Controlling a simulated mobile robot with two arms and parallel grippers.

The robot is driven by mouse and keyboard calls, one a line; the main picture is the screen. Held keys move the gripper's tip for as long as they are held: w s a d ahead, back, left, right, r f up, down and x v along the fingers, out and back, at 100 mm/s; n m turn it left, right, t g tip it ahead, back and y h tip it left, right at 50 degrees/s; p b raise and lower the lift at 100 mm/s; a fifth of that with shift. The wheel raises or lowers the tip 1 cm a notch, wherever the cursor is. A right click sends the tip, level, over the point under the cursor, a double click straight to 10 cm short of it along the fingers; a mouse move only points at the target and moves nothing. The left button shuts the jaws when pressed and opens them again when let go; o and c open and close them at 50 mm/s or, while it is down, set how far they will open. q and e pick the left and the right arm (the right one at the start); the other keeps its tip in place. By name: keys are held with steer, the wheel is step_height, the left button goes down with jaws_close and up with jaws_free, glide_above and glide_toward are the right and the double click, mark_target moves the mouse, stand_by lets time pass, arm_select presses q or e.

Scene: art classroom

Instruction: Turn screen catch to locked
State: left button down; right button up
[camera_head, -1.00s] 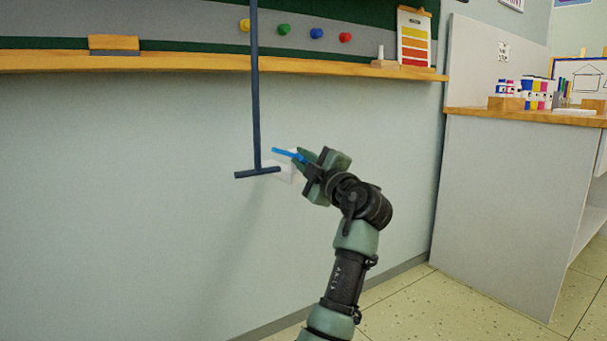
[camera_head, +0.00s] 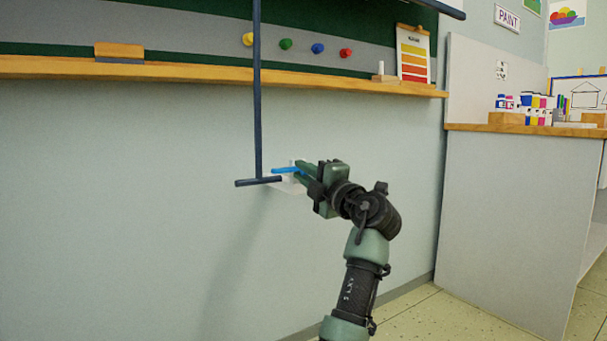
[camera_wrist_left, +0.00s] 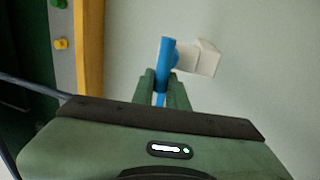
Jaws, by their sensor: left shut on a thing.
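The catch is a blue lever (camera_head: 283,170) on a white block (camera_head: 290,187) fixed to the pale wall. My left gripper (camera_head: 302,170) is shut on the blue lever, whose free end sticks out to the left, roughly level. In the left wrist view the blue lever (camera_wrist_left: 165,58) stands up from between the left gripper's fingertips (camera_wrist_left: 161,88), beside the white block (camera_wrist_left: 207,58). The fingers hide the lever's gripped part. The lock markings, if any, cannot be made out. My right gripper is in neither view.
A dark vertical rod (camera_head: 257,110) with a crossbar (camera_head: 259,181) hangs just left of the catch. A wooden ledge (camera_head: 200,72) runs above, with a clipboard (camera_head: 413,55). A grey cabinet (camera_head: 510,210) stands to the right. The wall below is clear.

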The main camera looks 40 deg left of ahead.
arm_select(q)
steer(key=shift+w+d+f, duration=0.15)
steer(key=shift+w+d, duration=0.05)
steer(key=c, duration=1.5)
jaws_free()
steer(key=shift+o, duration=0.5)
steer(key=shift+w, duration=0.1)
steer(key=shift+d, duration=0.1)
steer(key=p+v, duration=0.3)
steer(key=v, duration=0.4)
steer(key=shift+s+d+p, duration=0.25)
steer(key=shift+p, duration=0.1)
